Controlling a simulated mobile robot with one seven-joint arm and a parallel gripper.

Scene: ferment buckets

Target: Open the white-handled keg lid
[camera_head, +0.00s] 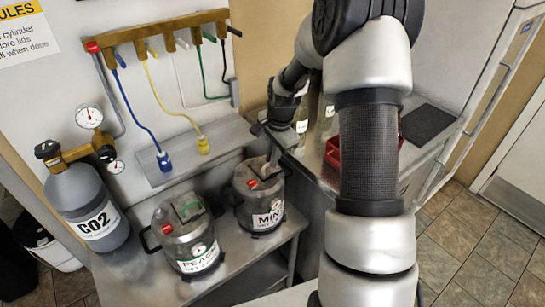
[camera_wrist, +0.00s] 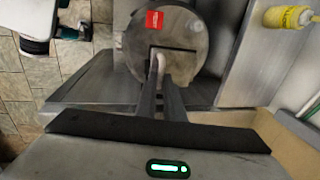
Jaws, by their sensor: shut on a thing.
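The keg labelled "MIN…" (camera_head: 262,216) stands upright on the metal bench, right of the other keg. Its round grey top with a red tag fills the upper middle of the wrist view (camera_wrist: 188,22). The white handle (camera_wrist: 153,76) rises from a dark-edged opening or hatch in that top. My gripper (camera_head: 273,152) reaches down to the keg top from the upper right. In the wrist view its two fingers (camera_wrist: 161,82) are closed around the white handle. The fingers hide part of the lid, and I cannot tell whether it is lifted.
The "PEACH" keg (camera_head: 188,238) with a green handle stands just left. A CO2 cylinder (camera_head: 85,205) with gauges is at far left. Coloured hoses hang from a wall rack (camera_head: 155,32); the yellow connector (camera_head: 202,145) hangs near the kegs. A counter with bottles (camera_head: 327,118) and a red tray (camera_head: 333,152) lies right.

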